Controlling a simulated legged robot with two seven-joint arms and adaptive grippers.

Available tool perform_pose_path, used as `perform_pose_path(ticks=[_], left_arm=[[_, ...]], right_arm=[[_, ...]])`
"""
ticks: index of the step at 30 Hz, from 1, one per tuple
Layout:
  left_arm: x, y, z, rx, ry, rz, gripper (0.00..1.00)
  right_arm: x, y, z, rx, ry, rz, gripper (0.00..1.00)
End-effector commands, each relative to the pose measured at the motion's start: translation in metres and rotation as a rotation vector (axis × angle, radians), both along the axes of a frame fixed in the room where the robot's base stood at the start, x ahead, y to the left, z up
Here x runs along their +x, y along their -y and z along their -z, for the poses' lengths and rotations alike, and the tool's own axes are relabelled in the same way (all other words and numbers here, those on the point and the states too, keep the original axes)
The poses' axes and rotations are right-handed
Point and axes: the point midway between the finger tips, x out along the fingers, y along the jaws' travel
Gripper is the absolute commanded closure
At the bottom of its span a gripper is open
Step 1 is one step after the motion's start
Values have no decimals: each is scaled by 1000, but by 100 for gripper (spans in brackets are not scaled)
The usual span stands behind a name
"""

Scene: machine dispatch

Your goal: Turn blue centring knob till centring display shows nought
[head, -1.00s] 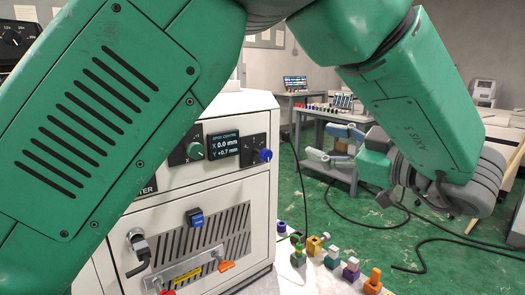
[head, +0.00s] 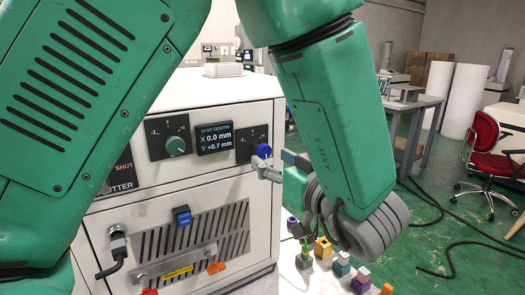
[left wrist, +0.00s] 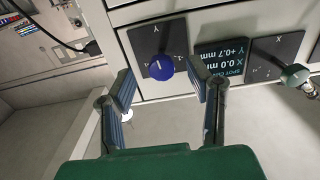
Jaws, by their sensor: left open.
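The blue knob (head: 263,150) sits on a black dial plate (head: 245,149) at the right end of the white machine's front. The spot-centre display (head: 215,138) beside it reads X 0.0 mm and Y +0.7 mm. My left gripper (head: 279,164) is open close by the knob, its fingers seen partly from the side. In the left wrist view the blue knob (left wrist: 161,67) shows between the two spread fingertips (left wrist: 160,76), with visible gaps on both sides. The display (left wrist: 221,60) shows upside down there. My right gripper is not in view.
A green knob (head: 175,146) is left of the display. Several coloured pieces stand on a surface below my arm. A red chair (head: 487,150) is far right.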

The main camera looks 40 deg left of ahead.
Motion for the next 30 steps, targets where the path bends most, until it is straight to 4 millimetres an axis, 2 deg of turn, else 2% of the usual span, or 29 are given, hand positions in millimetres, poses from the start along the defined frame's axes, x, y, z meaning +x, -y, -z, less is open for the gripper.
perform_pose_path(ticks=[3, 9, 20, 21, 24, 30], left_arm=[[5, -19, -1, 1, 1, -3, 54], [11, -40, -1, 0, 2, -1, 54], [12, -46, 0, -1, 2, 0, 54], [12, -46, 0, -1, 2, 0, 68], [12, -45, 0, 0, 2, -1, 100], [12, -44, -1, 1, -1, 0, 100]], right_arm=[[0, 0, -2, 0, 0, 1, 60], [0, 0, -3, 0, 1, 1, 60], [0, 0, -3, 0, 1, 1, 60], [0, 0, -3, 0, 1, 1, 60], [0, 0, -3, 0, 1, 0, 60], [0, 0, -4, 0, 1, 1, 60]])
